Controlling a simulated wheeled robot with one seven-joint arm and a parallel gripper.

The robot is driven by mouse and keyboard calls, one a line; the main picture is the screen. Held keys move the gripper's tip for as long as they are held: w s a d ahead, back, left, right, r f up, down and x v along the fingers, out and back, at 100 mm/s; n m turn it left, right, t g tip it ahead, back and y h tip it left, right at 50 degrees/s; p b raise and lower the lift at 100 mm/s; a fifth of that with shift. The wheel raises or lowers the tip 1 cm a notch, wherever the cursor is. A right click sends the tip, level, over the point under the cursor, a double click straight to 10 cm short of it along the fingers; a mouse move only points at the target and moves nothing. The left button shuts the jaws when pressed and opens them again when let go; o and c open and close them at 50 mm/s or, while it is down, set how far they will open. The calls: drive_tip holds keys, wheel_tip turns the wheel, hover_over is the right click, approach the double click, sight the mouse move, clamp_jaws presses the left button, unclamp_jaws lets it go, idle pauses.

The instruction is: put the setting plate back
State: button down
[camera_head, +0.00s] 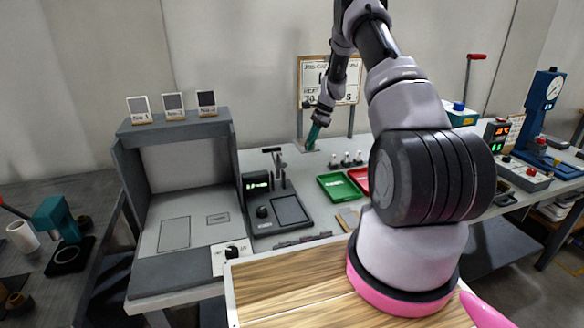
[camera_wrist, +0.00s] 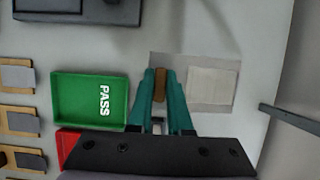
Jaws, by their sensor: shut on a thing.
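My gripper (camera_head: 314,137) is low over the back of the grey table, in front of the sign board. In the wrist view its teal fingers (camera_wrist: 160,92) are shut on a narrow brown piece (camera_wrist: 160,84). I see only a slim part of this piece and cannot tell for sure that it is the setting plate. A darker grey patch (camera_wrist: 229,69) lies beneath and to the right of the fingers, with a paler square (camera_wrist: 211,86) on it. I cannot tell whether the brown piece touches the surface.
A green tray marked PASS (camera_wrist: 76,98) is left of the fingers, with a red tray (camera_wrist: 68,146) beside it. Several small brown and grey pieces (camera_wrist: 20,123) line the left edge. A job board (camera_head: 345,76) stands behind my gripper. A grey booth (camera_head: 128,170) stands at left.

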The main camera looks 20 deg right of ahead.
drive_tip(key=f, duration=0.5)
drive_tip(key=shift+w+a, duration=0.35)
drive_tip(key=shift+a, duration=0.05)
drive_tip(key=shift+d+f, duration=0.1)
drive_tip(key=shift+f, duration=2.3)
drive_tip(key=shift+f, duration=0.1)
drive_tip(key=c, duration=0.8)
unclamp_jaws()
drive_tip(key=shift+c, duration=0.2)
